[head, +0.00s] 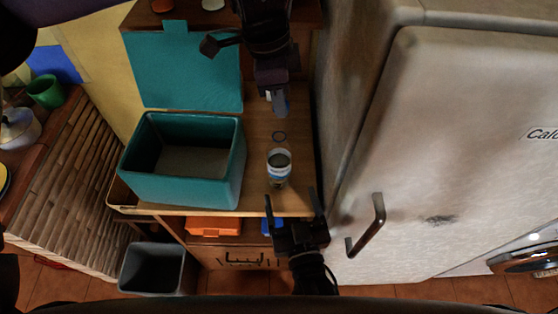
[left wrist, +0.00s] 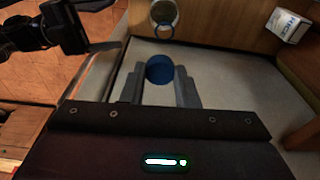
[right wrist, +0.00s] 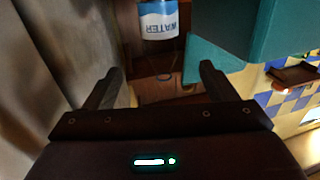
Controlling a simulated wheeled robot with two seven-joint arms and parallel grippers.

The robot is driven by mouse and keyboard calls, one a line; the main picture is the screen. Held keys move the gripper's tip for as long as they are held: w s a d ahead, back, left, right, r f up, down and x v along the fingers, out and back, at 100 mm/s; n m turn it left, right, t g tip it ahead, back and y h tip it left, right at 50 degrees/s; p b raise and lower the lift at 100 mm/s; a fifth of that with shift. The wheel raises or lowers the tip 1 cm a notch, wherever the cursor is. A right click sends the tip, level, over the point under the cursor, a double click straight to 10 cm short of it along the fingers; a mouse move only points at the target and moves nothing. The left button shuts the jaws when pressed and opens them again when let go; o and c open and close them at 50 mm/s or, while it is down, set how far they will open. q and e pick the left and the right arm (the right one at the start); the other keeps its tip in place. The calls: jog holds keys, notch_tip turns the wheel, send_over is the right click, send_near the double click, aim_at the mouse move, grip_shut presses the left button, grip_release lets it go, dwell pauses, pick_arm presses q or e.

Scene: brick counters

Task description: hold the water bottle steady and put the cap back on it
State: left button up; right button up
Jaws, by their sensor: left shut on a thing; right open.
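The clear water bottle (head: 279,168) with a blue-and-white label stands on the wooden counter, right of the teal box. Its open neck shows as a ring. The bottle also shows at the top of the left wrist view (left wrist: 163,14) and, with its label, in the right wrist view (right wrist: 158,20). My left gripper (head: 281,103) is shut on the blue cap (left wrist: 160,69), behind the bottle and apart from it. The cap cannot be made out in the head view. My right gripper (head: 291,200) is open and empty in front of the bottle, not around it.
A teal box (head: 140,180) stands open left of the bottle, its lid (head: 185,70) raised behind. A large fridge (head: 450,150) with a handle (head: 378,215) closes off the right side. A small white carton (left wrist: 287,26) is on the counter. A grey bin (head: 155,270) stands on the floor.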

pick_arm(q)
jog(key=shift+s, duration=0.15)
jog(key=shift+w+a, duration=0.15)
jog(key=shift+w, duration=0.05)
jog(key=shift+w+f, duration=0.2)
jog(key=shift+w, duration=0.2)
pick_arm(e)
jog(key=x, duration=1.2)
jog(key=shift+f, duration=0.15)
jog(key=shift+w+a, duration=0.1)
jog(key=shift+w, duration=0.15)
pick_arm(q)
jog(key=shift+s, duration=0.1)
pick_arm(e)
jog(key=c, duration=1.5)
pick_arm(q)
send_over(282, 132)
jog(key=shift+a+f, duration=0.25)
jog(key=shift+f, duration=1)
jog(key=shift+a+f, duration=0.2)
jog(key=shift+f, duration=1)
